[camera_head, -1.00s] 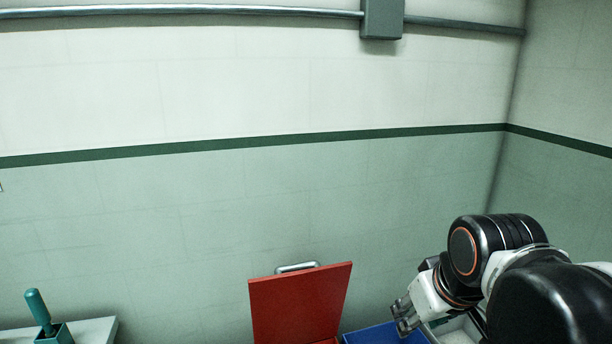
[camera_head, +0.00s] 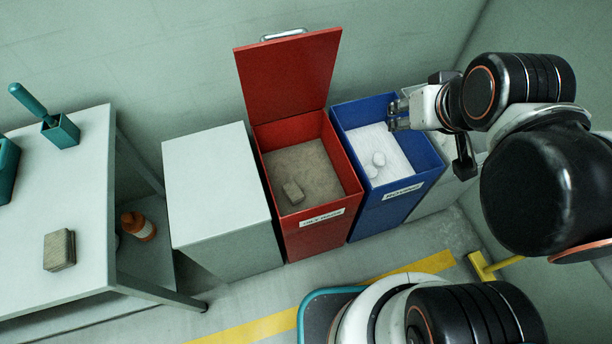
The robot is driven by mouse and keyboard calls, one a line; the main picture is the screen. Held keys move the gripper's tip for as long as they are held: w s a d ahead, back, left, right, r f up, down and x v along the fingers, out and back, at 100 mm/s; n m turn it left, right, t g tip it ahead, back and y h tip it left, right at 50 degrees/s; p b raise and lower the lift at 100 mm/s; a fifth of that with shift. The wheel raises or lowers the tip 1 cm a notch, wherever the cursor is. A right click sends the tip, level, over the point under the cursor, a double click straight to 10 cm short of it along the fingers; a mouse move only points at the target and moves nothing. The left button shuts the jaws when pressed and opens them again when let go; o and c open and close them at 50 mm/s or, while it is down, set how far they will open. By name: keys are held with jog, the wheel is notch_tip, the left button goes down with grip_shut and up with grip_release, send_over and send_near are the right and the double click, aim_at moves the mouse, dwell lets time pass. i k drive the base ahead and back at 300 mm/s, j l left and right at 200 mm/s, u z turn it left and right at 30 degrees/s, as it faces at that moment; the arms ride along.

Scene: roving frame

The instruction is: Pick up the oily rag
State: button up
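A folded grey-brown cloth (camera_head: 59,250), which looks like a rag, lies on the bench top at the left. A similar small folded piece (camera_head: 293,192) lies inside the open red bin, on its grey-brown contents. I cannot tell from their looks which is oily. My gripper (camera_head: 392,114) is over the rim area of the blue bin at the right, far from the bench cloth. Its fingers look apart, with nothing seen between them.
The red bin (camera_head: 324,240) has its lid raised. The blue bin (camera_head: 432,178) holds white contents. A closed grey cabinet (camera_head: 215,175) stands between red bin and bench (camera_head: 60,185). The bench also bears a teal holder (camera_head: 62,132); an orange-brown bottle (camera_head: 138,226) sits below.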

aim_at(59, 254)
jog(key=u, duration=2.45)
jog(key=i+j+z, duration=0.25)
jog(key=j, duration=0.2)
jog(key=j+z, duration=0.25)
jog(key=j, duration=0.2)
jog(key=j+z, duration=0.2)
jog(key=j, duration=0.3)
jog(key=i, duration=0.05)
